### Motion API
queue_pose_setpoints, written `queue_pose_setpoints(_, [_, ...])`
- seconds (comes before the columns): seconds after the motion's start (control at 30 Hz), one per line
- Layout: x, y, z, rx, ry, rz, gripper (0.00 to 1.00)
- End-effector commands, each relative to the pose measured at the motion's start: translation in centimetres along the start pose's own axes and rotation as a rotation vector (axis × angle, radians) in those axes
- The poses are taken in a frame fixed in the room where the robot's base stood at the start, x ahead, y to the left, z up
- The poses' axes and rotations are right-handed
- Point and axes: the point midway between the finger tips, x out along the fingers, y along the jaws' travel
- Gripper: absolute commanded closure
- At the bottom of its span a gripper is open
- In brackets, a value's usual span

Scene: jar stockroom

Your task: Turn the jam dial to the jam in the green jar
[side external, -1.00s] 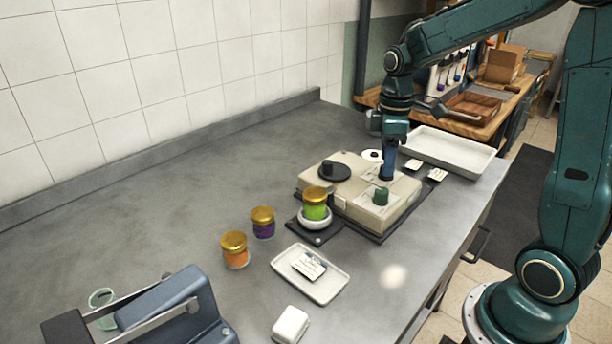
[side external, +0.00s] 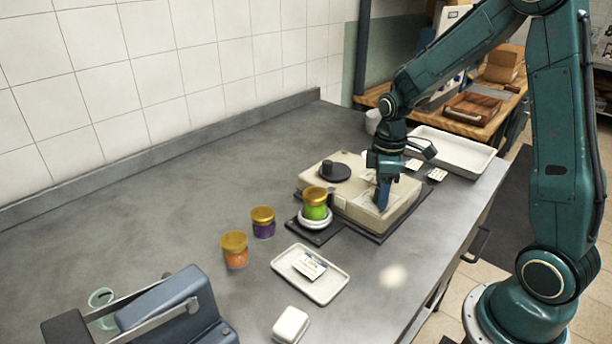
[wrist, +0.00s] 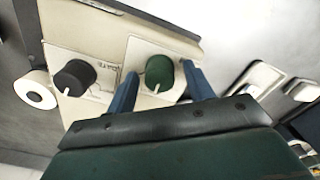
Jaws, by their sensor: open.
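The beige machine (side external: 345,212) stands on the dark worktop. Its green knob (wrist: 158,70) shows in the wrist view on a pale plate, with a white pointer mark towards my gripper. My gripper (side external: 382,202) is over the machine, its blue fingers open, one on each side of the green knob; contact cannot be told. In the side view my gripper hides the knob. A black knob (wrist: 75,76) sits beside it, by a label that seems to read "DATE". The green jar (side external: 315,211), gold-lidded, stands upright on a white round rest at the machine's near left.
A purple jar (side external: 263,229) and an orange jar (side external: 235,257) stand left of the machine. A white tray (side external: 328,292) holding a card lies in front. A larger empty tray (side external: 465,160) is behind right. A blue device (side external: 175,310) is front left.

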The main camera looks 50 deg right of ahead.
Motion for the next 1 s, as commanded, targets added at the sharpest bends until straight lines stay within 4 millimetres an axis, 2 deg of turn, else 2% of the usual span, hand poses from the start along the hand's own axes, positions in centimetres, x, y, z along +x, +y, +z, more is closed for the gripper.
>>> queue_pose_setpoints(0.03, [-0.01, 0.0, 0.0, 0.0, 0.0, 0.0, 0.48])
queue_pose_setpoints(0.27, [-0.03, 0.0, 0.0, 0.0, 0.0, 0.0, 0.93])
queue_pose_setpoints(0.67, [-0.05, -0.01, -0.01, 0.044, 0.0, -0.001, 0.92])
queue_pose_setpoints(1.0, [-0.04, 0.01, 0.01, 0.239, 0.001, -0.002, 0.92])
